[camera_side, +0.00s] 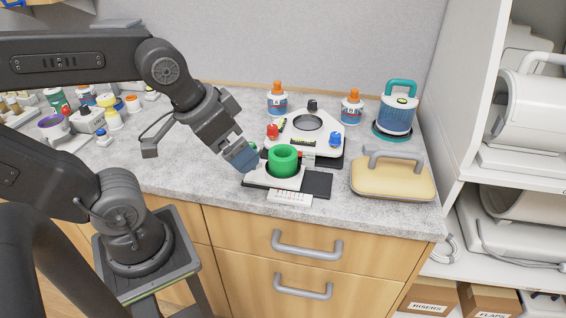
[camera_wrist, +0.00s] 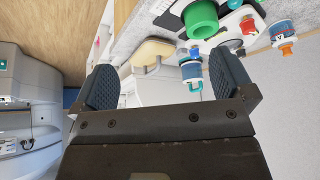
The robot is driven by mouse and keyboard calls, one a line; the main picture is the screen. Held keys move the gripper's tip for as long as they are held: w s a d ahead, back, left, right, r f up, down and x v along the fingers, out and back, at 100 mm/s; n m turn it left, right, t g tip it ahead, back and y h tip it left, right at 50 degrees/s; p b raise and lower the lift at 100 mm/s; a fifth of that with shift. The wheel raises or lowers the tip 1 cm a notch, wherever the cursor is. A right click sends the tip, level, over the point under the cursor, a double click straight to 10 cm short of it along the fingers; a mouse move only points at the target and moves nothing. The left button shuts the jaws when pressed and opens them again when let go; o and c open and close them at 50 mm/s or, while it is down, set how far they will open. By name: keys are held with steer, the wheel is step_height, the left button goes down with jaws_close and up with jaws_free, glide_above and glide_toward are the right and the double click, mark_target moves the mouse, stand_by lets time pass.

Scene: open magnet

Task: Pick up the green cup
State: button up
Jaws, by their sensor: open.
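The green cup (camera_side: 283,161) stands upright on a small white and dark base on the counter in the side view. In the wrist view the green cup (camera_wrist: 201,18) shows at the top, right of centre, partly cut by the frame edge. My gripper (camera_side: 244,160) is just left of the cup in the side view, close to the rim, tilted down. In the wrist view my gripper (camera_wrist: 166,85) has its two blue-grey fingers wide apart with nothing between them. The side view does not show clearly whether a finger touches the cup.
Behind the cup is a white device with red and blue knobs (camera_side: 305,137). Orange-capped bottles (camera_side: 277,104) stand at the back. A tan handled block (camera_side: 392,180) and a teal-handled jar (camera_side: 397,112) are at right. Small items crowd the left counter. Drawer handles (camera_side: 307,246) stick out below.

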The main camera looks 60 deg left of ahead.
step_height(320, 180, down, 8)
steer(key=s+m+g+y, duration=0.2)
steer(key=m+g+y, duration=0.1)
steer(key=m+g, duration=0.2)
steer(key=m+t+y, duration=1)
steer(key=m+t, duration=0.2)
steer(key=m, duration=1)
glide_toward(280, 163)
steer(key=x, duration=1.2)
steer(key=shift+w+a+f, duration=0.1)
steer(key=shift+w+a, duration=0.1)
steer(key=shift+a, duration=0.05)
steer(key=shift+c, duration=0.2)
steer(key=c, duration=1)
